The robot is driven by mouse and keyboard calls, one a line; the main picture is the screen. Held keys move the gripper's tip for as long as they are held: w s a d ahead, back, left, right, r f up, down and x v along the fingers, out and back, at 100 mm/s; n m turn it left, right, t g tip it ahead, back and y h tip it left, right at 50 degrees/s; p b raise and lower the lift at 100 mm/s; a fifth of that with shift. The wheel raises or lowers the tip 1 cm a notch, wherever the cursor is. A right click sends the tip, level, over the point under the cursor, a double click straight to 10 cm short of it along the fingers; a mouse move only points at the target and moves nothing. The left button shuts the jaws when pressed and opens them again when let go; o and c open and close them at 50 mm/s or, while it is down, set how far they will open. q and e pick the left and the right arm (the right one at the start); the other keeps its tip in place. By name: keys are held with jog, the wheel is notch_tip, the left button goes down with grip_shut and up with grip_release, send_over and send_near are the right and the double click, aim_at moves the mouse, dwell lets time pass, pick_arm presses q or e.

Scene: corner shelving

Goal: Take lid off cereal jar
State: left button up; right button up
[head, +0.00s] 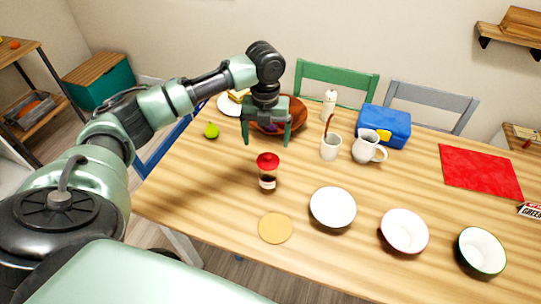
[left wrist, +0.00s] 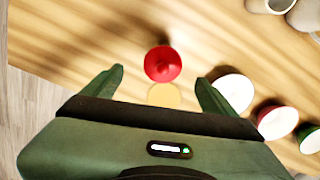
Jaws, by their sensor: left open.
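The cereal jar (head: 267,182) is small and clear, with dark contents. It stands upright on the wooden table, left of the white bowl. Its red lid (head: 268,160) is on top of it; in the left wrist view the lid (left wrist: 163,62) shows from above, with a small knob. My left gripper (head: 266,143) is open and empty, pointing down above the table and apart from the jar. In the left wrist view the lid appears between the two fingers, a little beyond their tips. My right gripper is not in view.
A tan round mat (head: 275,228) lies in front of the jar. A white bowl (head: 333,207) is to its right, with other bowls further right. A brown bowl (head: 293,122), a cup (head: 330,148) and a pitcher (head: 366,147) stand behind.

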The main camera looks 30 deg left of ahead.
aim_at(268, 156)
pick_arm(q)
jog(key=f, duration=0.1)
jog(key=f+p, duration=0.1)
jog(key=f, duration=0.1)
jog(key=shift+s+d, duration=0.2)
jog(key=shift+d, duration=0.1)
notch_tip(268, 156, down, 4)
jog(key=shift+d+r+p, duration=0.1)
jog(key=shift+r+p, duration=0.1)
jog(key=shift+p, duration=0.4)
jog(key=shift+f, duration=0.15)
jog(key=shift+w, duration=0.1)
jog(key=c, duration=1.4)
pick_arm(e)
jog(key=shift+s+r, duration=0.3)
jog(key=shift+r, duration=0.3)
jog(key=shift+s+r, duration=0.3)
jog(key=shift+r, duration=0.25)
